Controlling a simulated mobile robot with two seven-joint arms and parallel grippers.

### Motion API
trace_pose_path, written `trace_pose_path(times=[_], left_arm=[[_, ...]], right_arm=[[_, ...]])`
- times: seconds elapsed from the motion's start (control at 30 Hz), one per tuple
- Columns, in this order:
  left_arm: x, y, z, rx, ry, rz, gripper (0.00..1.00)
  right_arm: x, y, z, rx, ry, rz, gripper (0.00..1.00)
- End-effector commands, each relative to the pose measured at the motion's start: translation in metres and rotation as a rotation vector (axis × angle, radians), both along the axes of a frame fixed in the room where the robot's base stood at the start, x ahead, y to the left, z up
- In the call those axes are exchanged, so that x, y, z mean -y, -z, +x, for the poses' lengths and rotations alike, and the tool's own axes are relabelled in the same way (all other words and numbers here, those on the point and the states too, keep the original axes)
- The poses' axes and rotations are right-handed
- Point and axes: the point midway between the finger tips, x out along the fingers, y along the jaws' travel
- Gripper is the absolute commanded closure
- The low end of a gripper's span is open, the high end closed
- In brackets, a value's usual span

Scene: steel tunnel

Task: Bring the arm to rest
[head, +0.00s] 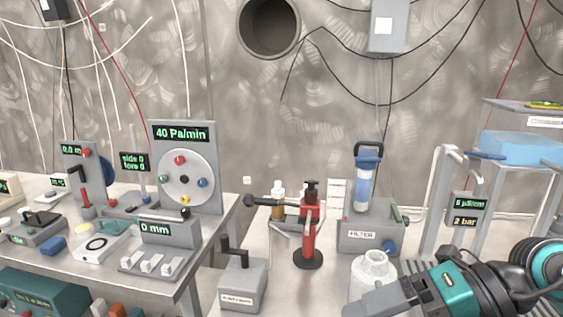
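My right arm, in black, grey and teal, comes in from the right at the bottom of the head view. Its gripper (368,302) points left, at the lower edge, in front of a white bottle (372,273) and partly overlapping it in the picture. I cannot tell whether the gripper touches the bottle. The fingers look like one grey block, and their gap does not show. My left gripper is not in view.
A red pump-like device (309,235), a grey box with a lever (242,283) and a filter unit (370,230) stand near the arm. A panel reading 40 Pa/min (187,165) stands on the left bench. A blue box (520,148) sits on the right rack.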

Motion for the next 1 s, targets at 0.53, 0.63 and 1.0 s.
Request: trace_pose_path(times=[0.53,0.63,1.0], left_arm=[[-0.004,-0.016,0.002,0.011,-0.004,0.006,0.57],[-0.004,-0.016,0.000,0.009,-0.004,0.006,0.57],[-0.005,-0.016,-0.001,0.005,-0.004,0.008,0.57]], right_arm=[[0.042,0.123,0.076,-0.656,1.261,1.253,0.00],[0.049,0.190,0.052,-0.822,1.524,1.206,0.00],[0.036,0.291,-0.023,-1.156,1.890,1.011,0.00]])
